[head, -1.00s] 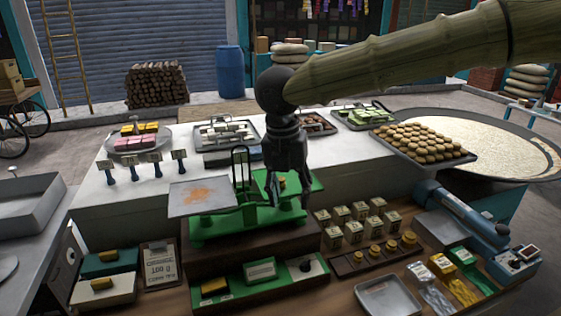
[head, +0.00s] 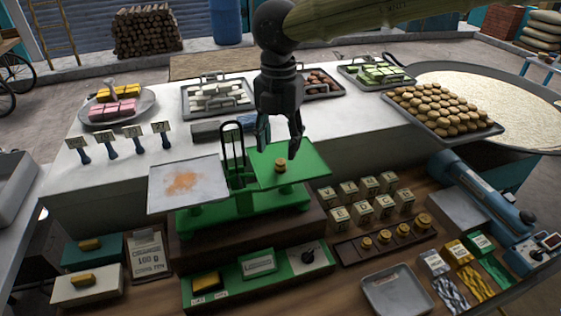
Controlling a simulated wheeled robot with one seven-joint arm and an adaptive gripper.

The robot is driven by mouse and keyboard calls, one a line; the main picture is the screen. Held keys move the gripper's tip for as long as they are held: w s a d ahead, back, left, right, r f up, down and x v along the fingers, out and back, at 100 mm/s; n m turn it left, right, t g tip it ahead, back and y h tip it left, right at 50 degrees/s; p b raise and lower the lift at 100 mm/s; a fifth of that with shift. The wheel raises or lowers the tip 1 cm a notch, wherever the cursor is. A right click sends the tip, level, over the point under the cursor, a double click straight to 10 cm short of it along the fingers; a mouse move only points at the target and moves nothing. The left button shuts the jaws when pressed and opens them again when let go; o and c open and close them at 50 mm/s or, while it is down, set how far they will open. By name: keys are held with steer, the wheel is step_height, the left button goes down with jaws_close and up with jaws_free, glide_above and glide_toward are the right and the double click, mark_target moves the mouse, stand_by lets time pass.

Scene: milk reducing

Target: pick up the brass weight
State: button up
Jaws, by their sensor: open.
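A small brass weight (head: 281,166) stands upright on the right green pan (head: 303,174) of a green balance scale. My gripper (head: 281,150) is open and points down, with its fingertips just above and around the line of that weight in the picture; I cannot tell the exact height gap. More brass weights (head: 403,230) stand in a row in a dark wooden rack (head: 350,251) at the front right.
Several small labelled boxes (head: 362,210) stand between the scale and the rack. The scale's upright frame (head: 235,155) rises close to my gripper's left. Trays of sweets (head: 445,112) stand behind on the white counter.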

mark_target(281, 161)
steer(key=shift+f, duration=0.2)
steer(key=shift+s+d+f+p, duration=0.1)
steer(key=shift+s+f+p, duration=0.15)
steer(key=shift+p, duration=0.1)
step_height(281, 161, down, 4)
steer(key=shift+w+d+f+p, duration=0.1)
steer(key=shift+p, duration=0.75)
steer(key=shift+s, duration=0.2)
steer(key=shift+c, duration=0.5)
steer(key=shift+w, duration=0.15)
steer(key=c, duration=0.7)
jaws_close()
